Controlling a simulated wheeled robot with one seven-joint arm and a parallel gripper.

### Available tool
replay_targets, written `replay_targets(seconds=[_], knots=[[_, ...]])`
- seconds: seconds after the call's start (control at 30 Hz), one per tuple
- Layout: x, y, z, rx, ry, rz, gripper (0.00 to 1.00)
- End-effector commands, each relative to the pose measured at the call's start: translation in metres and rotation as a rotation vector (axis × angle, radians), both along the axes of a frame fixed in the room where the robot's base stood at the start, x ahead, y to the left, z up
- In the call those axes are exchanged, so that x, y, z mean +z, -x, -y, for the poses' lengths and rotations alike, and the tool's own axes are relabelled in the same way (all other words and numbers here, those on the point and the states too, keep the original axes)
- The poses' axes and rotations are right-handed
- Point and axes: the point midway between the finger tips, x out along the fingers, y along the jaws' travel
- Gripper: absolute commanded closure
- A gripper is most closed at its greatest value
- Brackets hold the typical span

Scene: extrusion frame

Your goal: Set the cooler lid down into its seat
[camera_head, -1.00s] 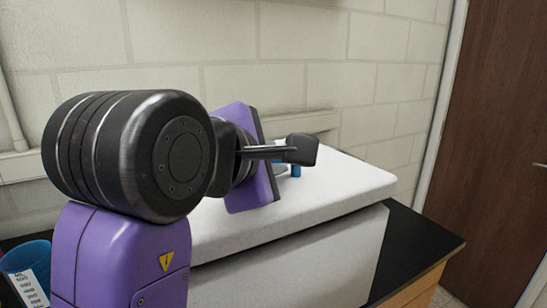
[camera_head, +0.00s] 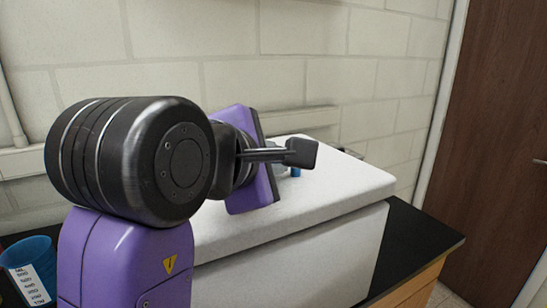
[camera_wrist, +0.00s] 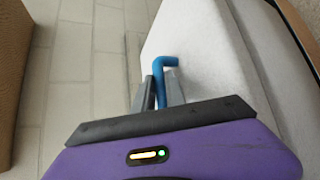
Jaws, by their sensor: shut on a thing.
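The white cooler lid (camera_head: 340,200) lies over the white cooler body (camera_head: 300,262), its front edge standing out slightly past the body wall. A dark line shows under that edge; I cannot tell whether the lid is fully seated. A blue handle (camera_wrist: 170,63) rises from the lid, and a bit of it shows in the head view (camera_head: 295,172). My gripper (camera_wrist: 160,90) is shut on the blue handle, with one finger on each side of it. In the head view my arm hides the lid's left part.
The cooler stands on a black counter top (camera_head: 420,240) with a wooden side. A pale block wall (camera_head: 300,70) is close behind. A blue cup (camera_head: 30,255) with a printed label stands at the lower left. A brown door (camera_head: 495,130) is at the right.

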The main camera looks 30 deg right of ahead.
Motion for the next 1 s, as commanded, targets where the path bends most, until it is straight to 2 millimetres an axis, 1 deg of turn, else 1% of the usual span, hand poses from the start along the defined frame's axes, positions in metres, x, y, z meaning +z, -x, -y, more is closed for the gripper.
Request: replay_targets(seconds=[0.57, 0.6, 0.7, 1.0], knots=[[-0.0069, -0.0001, 0.0000, 0.000, 0.001, -0.002, 1.00], [-0.0065, -0.0001, 0.0000, 0.000, 0.001, -0.002, 0.77], [-0.0065, -0.0001, -0.0001, 0.000, 0.000, -0.001, 0.59], [-0.0063, 0.0015, -0.0017, 0.000, -0.001, -0.004, 0.59]])
